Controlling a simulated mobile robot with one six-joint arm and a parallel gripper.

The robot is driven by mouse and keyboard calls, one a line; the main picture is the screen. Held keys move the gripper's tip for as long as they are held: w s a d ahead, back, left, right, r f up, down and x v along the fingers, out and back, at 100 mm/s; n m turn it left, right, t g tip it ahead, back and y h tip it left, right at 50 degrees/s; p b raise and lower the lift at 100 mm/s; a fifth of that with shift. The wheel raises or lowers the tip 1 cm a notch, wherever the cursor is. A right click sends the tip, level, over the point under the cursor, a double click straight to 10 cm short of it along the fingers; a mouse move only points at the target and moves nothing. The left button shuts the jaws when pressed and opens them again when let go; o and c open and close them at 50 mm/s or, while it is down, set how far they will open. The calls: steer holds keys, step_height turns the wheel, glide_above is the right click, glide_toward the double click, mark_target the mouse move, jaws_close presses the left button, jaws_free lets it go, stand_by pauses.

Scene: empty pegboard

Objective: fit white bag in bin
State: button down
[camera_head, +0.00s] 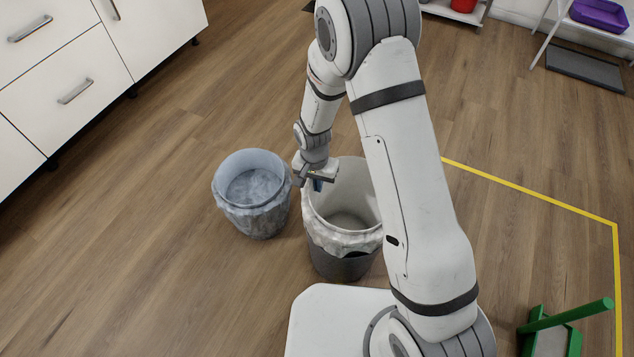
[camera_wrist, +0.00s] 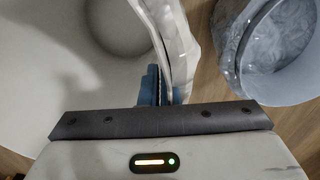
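The white bag (camera_head: 328,236) lines a dark grey bin (camera_head: 335,264) in the head view. Its edge is folded over the rim and hangs outside in a crumpled skirt. The right side of the bin is hidden behind my arm. My gripper (camera_head: 318,184) is at the bin's left rim, with its blue fingers pointing down. In the wrist view my gripper (camera_wrist: 157,86) has its fingers close together, with the edge of the white bag (camera_wrist: 176,45) running between them. The pinch itself is partly hidden by the fingers.
A second bin with a bluish bag (camera_head: 253,215) stands just left of the gripper and also shows in the wrist view (camera_wrist: 283,45). White drawers (camera_head: 75,75) stand at the upper left. A green-handled object (camera_head: 560,325) lies at the lower right, near yellow floor tape (camera_head: 540,192).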

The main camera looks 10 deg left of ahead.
steer(key=shift+f+b, duration=3.5)
steer(key=shift+f, duration=1.45)
steer(key=c, duration=2.1)
jaws_free()
steer(key=o, duration=0.5)
step_height(320, 180, up, 8)
steer(key=p, duration=0.5)
glide_above(317, 202)
steer(key=w, duration=0.2)
steer(key=shift+s+a+f, duration=0.1)
steer(key=shift+s+a, duration=0.1)
steer(key=shift+a, duration=0.1)
